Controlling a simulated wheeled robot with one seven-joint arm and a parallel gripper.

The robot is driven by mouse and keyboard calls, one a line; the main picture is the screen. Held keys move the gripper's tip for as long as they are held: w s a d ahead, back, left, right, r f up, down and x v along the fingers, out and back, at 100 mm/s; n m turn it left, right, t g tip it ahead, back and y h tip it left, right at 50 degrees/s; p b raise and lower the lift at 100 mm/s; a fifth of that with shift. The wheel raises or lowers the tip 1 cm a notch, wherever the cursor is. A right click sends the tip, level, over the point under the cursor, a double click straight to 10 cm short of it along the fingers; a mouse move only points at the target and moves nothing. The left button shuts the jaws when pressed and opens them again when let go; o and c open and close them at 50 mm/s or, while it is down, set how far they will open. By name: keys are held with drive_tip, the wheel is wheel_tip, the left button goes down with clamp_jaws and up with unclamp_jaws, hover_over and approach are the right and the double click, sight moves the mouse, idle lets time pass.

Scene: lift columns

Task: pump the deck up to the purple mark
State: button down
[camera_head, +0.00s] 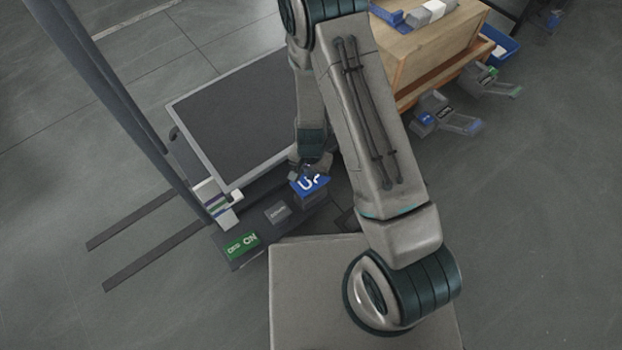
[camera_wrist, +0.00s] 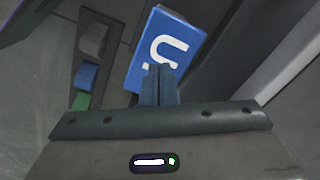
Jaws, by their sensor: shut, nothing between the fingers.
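The deck (camera_head: 240,115) is a dark rectangular plate with a pale rim, at the left of my arm in the head view. A blue pedal marked "UP" (camera_head: 311,186) sits on the base below the deck's near edge, and it also shows in the wrist view (camera_wrist: 165,45). A green pedal marked "DN" (camera_head: 243,244) lies at the near left of the base. A scale (camera_head: 216,205) with white, purple and green bands stands by the mast. My gripper (camera_wrist: 160,72) is shut and empty, with its fingertips over the blue pedal; contact cannot be told.
A dark mast (camera_head: 130,105) rises at the left, with two floor legs (camera_head: 150,255) reaching left. A grey block (camera_head: 278,211) sits between the pedals. At the upper right stand a wooden bench (camera_head: 425,50), a blue bin (camera_head: 500,45) and further pedals (camera_head: 440,115).

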sight(311, 184)
drive_tip(key=shift+f+b, duration=2.25)
drive_tip(key=shift+f, duration=0.85)
wheel_tip(311, 184, up, 7)
drive_tip(key=p, duration=0.5)
drive_tip(key=shift+f, duration=0.2)
drive_tip(key=shift+f, duration=0.1)
drive_tip(key=shift+p, duration=0.3)
idle(0.5)
drive_tip(key=shift+f, duration=0.1)
idle(0.4)
drive_tip(key=shift+f+b, duration=2.5)
drive_tip(key=shift+f, duration=0.65)
drive_tip(key=shift+r+p, duration=2.65)
drive_tip(key=shift+r, duration=0.65)
